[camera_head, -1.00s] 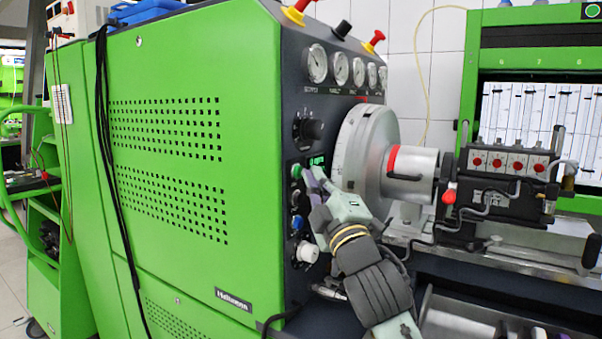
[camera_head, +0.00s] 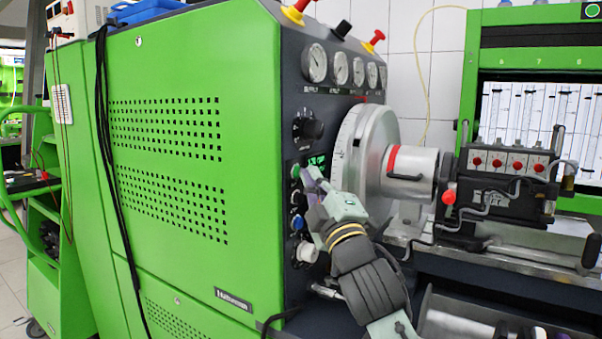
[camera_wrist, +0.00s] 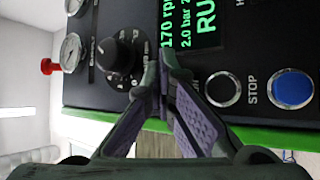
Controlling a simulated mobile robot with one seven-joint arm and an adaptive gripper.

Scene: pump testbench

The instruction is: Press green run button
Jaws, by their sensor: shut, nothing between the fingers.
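The green run button (camera_head: 295,171) is on the dark control panel (camera_head: 293,268), just left of my fingertips. In the wrist view it is not visible, apparently hidden behind my fingers. My gripper (camera_head: 307,172) is shut and empty, with its tips close to the panel beside the button. I cannot tell whether they touch it. The wrist view shows the fingertips (camera_wrist: 166,62) together in front of the panel. The display (camera_wrist: 196,28) shows green text with "170 rpm", "2.0 bar" and what looks like "RUN".
A black knob (camera_wrist: 118,55) is on the other side. The large metal flywheel (camera_head: 362,150) stands close right of my gripper. Gauges (camera_head: 340,67) are above.

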